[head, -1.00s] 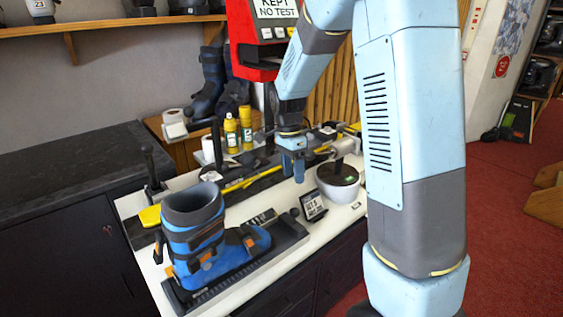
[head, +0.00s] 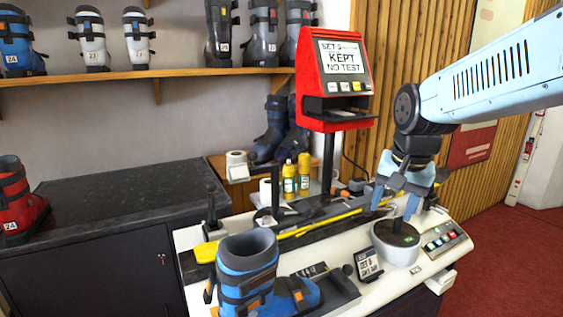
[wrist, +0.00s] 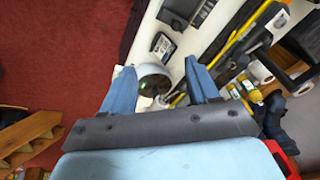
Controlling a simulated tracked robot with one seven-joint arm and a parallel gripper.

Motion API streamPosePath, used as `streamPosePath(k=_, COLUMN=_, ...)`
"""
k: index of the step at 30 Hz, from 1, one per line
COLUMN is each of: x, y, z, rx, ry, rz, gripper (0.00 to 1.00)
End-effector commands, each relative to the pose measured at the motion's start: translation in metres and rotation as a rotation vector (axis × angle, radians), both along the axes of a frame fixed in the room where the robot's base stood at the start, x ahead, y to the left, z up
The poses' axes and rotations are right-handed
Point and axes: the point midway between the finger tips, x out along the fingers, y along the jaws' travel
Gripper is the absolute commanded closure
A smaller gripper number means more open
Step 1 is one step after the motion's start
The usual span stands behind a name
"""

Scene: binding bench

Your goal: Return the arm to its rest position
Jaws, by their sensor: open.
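My gripper (head: 399,202) is at the right in the head view, above the white binding bench (head: 305,262). Its two blue fingers are apart, and nothing shows between them but background in the wrist view (wrist: 163,88). A white round bowl-like pot with a dark top (head: 397,245) stands on the bench just below the fingers in the head view. I cannot tell whether a fingertip touches it. My arm reaches in from the upper right.
A blue ski boot (head: 247,270) stands on the bench at the front. A red screen unit (head: 337,80) rises behind. A small display (head: 368,264), yellow bottles (head: 304,173) and a button panel (head: 443,240) are nearby. Red floor (head: 500,262) lies open at the right.

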Motion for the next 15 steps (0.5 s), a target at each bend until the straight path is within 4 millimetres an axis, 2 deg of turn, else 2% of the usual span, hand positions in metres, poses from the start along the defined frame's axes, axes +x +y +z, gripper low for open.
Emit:
streamPosePath(k=1, x=-0.011, y=-0.002, z=0.006, rx=-0.011, ry=-0.03, rz=0.039, gripper=0.4)
streamPosePath(k=9, x=-0.061, y=-0.007, z=0.021, rx=-0.103, ry=-0.16, rz=0.265, gripper=0.4)
streamPosePath(k=15, x=-0.085, y=-0.008, z=0.025, rx=-0.164, ry=-0.22, rz=0.377, gripper=0.4)
